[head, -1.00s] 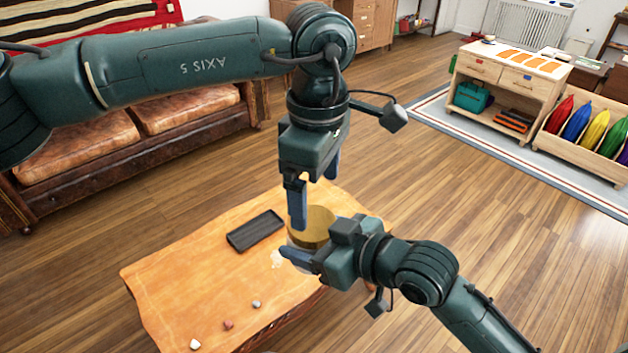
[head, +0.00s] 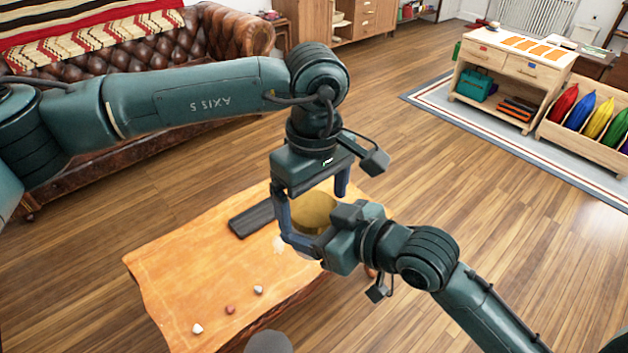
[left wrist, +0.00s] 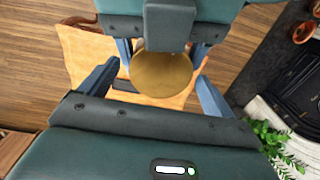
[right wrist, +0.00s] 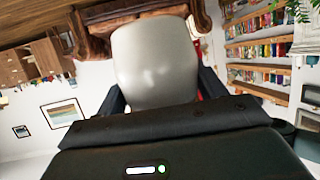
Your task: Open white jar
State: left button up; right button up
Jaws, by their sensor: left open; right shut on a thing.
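The white jar has a gold lid (head: 315,212) on top. The lid shows from above in the left wrist view (left wrist: 162,75), and the pale body fills the middle of the right wrist view (right wrist: 155,62). My right gripper (head: 308,243) is shut on the jar's body from the side, with its fingers partly hidden. My left gripper (head: 312,200) points down over the jar, fingers open on either side of the lid. Whether they touch the lid I cannot tell. The jar's base is hidden.
A low table with an orange cloth (head: 190,265) lies below the grippers. A dark flat tray (head: 252,218) and several small stones (head: 230,309) are on it. A leather sofa (head: 225,35) stands behind.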

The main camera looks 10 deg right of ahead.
pick_arm(q)
jog(key=shift+f, duration=0.15)
jog(key=shift+c, duration=0.2)
jog(key=c, duration=1)
jog(key=shift+o, duration=0.2)
jog(key=n, duration=0.3)
jog(key=o, duration=1.1)
